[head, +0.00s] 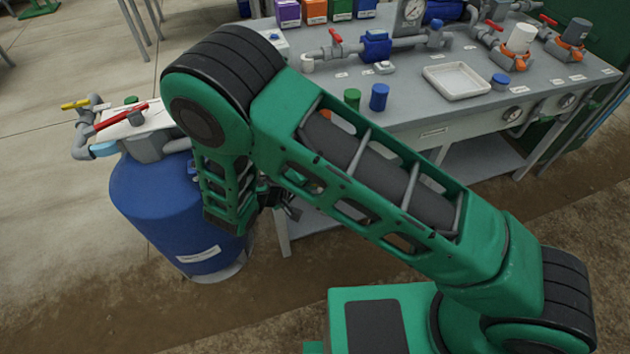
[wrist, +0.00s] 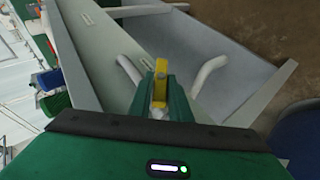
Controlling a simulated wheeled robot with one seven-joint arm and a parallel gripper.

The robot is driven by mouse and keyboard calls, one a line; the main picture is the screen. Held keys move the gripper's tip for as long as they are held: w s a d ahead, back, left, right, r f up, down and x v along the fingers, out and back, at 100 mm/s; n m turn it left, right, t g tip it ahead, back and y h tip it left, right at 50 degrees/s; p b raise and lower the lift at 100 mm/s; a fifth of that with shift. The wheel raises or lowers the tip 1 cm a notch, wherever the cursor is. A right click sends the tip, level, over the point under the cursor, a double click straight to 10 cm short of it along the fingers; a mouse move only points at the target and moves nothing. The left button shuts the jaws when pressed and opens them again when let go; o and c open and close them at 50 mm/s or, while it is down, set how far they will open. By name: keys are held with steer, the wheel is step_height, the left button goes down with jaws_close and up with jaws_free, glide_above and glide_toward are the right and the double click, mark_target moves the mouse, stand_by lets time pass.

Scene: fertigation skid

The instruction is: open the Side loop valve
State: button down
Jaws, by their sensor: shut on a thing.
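My gripper (wrist: 160,84) is shut on a yellow valve handle (wrist: 160,80) in the wrist view. The handle points along the fingers and sits in front of the bench's grey side panel (wrist: 95,50). A pale pipe (wrist: 208,72) bends on the right of the fingers and another (wrist: 128,70) on the left. I take this as the Side loop valve, but no label on it can be read. The valve body is mostly hidden by the fingers. In the head view my gripper (head: 287,204) is beside the bench's near end, and my arm hides the handle.
A blue tank (head: 165,205) with red (head: 120,117) and yellow (head: 75,104) levers stands left of my gripper. Floor at the front is clear.

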steer(key=t+h, duration=0.1)
steer(key=n+t+h, duration=0.1)
steer(key=h, duration=0.1)
steer(key=shift+s+a+f, duration=0.1)
steer(key=shift+f, duration=0.25)
steer(key=shift+f+n+t+h, duration=0.2)
steer(key=shift+n+t+h, duration=0.5)
steer(key=shift+h, duration=0.7)
steer(key=c, duration=1.7)
jaws_free()
steer(key=shift+t, duration=0.3)
steer(key=shift+a, duration=0.1)
